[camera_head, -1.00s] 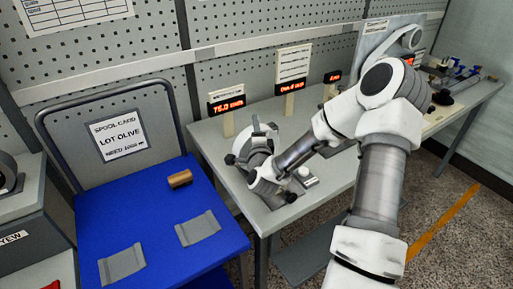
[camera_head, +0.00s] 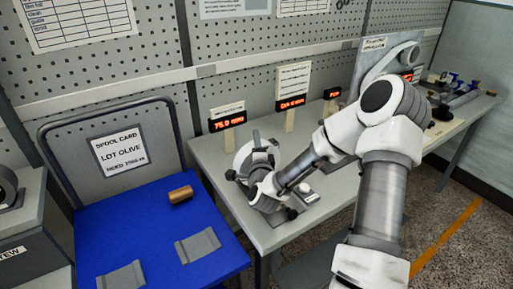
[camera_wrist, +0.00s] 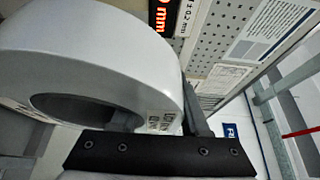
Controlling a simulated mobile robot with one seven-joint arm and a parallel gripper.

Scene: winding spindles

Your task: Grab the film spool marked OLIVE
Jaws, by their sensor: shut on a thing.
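A white ring-shaped spool (camera_head: 268,147) is at the near left end of the grey bench, partly hidden by my gripper. In the wrist view it is large and close, a pale roll (camera_wrist: 105,55) with a dark hollow core and a small label on its side too blurred to read. My gripper (camera_head: 247,171) is shut on this spool. In the wrist view a dark jaw bar (camera_wrist: 160,153) lies across the spool's lower edge. I cannot tell whether the spool touches the bench.
The blue cart top (camera_head: 150,225) beside the bench holds a small brown cylinder (camera_head: 180,194) and two grey pads (camera_head: 198,245). Lit red displays (camera_head: 227,123) stand on posts behind my gripper. A machine with a large white ring (camera_head: 392,62) stands farther along the bench.

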